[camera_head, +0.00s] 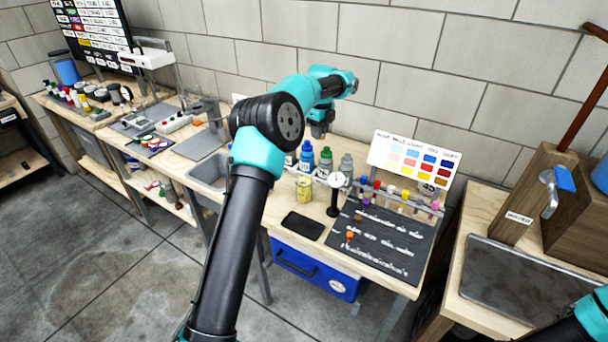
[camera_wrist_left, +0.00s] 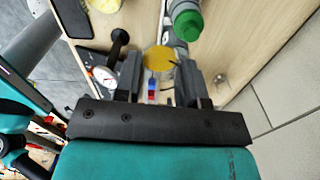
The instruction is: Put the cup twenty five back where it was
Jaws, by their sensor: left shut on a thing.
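My left gripper (camera_head: 319,131) hangs in front of the wall, above the back of the middle bench. In the left wrist view its two dark fingers (camera_wrist_left: 160,72) are closed on a round yellow-topped thing (camera_wrist_left: 158,60), which may be the cup; I can read no number on it. In the head view the held thing cannot be made out. Below the gripper, bottles (camera_head: 307,157) stand near the wall. A yellow can (camera_head: 304,189) stands in front of them. My right gripper is out of view; only part of that arm shows at bottom right.
A dial gauge (camera_head: 336,182) on a black stand is beside the bottles. A row of small coloured vials (camera_head: 392,196) stands before a colour card (camera_head: 412,160). A black mat (camera_head: 380,245) with small parts and a black flat device (camera_head: 303,226) lie at the front. A sink (camera_head: 209,172) is left.

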